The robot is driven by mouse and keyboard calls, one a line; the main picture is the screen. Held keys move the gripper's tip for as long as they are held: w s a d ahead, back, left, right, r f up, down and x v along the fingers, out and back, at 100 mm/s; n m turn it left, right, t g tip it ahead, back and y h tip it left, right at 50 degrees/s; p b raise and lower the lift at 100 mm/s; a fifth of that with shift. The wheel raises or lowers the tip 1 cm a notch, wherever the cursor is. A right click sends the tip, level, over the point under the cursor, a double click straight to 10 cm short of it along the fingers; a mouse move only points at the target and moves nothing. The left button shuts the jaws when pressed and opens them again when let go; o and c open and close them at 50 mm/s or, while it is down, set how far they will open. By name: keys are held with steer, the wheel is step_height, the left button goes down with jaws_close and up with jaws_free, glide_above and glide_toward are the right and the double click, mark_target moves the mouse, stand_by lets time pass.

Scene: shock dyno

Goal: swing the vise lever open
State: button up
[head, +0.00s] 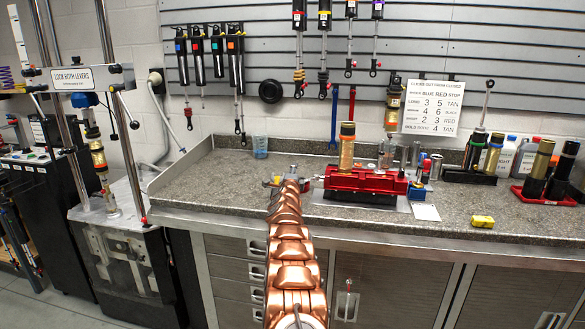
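The red vise (365,180) sits on a dark base on the granite-look bench top. A gold cylindrical shock body (347,148) stands upright at the vise's left half; I cannot tell whether the jaws grip it. My copper-coloured arm reaches up from the bottom centre, and my gripper (290,178) is at its far end, just left of the vise. The arm hides most of the gripper, so its fingers cannot be made out. The vise lever is not clearly visible; it may be hidden at the vise's left end. I cannot tell whether the gripper touches it.
A clear blue cup (260,147) stands at the back. The bench front left of my arm is clear.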

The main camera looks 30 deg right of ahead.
steer(key=shift+w+d+f+g+p, duration=0.15)
steer(key=shift+g+p, duration=0.15)
steer(key=shift+p, duration=0.8)
steer(key=shift+s+d+h+b, duration=0.1)
steer(key=shift+s+h+b, duration=0.2)
steer(key=shift+s+b, duration=1.55)
steer(key=shift+w+f+b, duration=0.1)
steer(key=shift+w+b, duration=0.25)
steer(key=shift+b, duration=1.55)
steer(key=shift+s+b, duration=0.85)
steer(key=shift+b, duration=0.55)
steer(key=shift+s+b, duration=0.4)
steer(key=shift+b, duration=0.3)
steer(key=shift+s+b, duration=0.3)
steer(key=shift+b, duration=0.2)
steer(key=shift+s+b, duration=0.6)
steer(key=shift+b, duration=0.1)
steer(key=shift+s+b, duration=0.8)
steer(key=shift+s, duration=0.1)
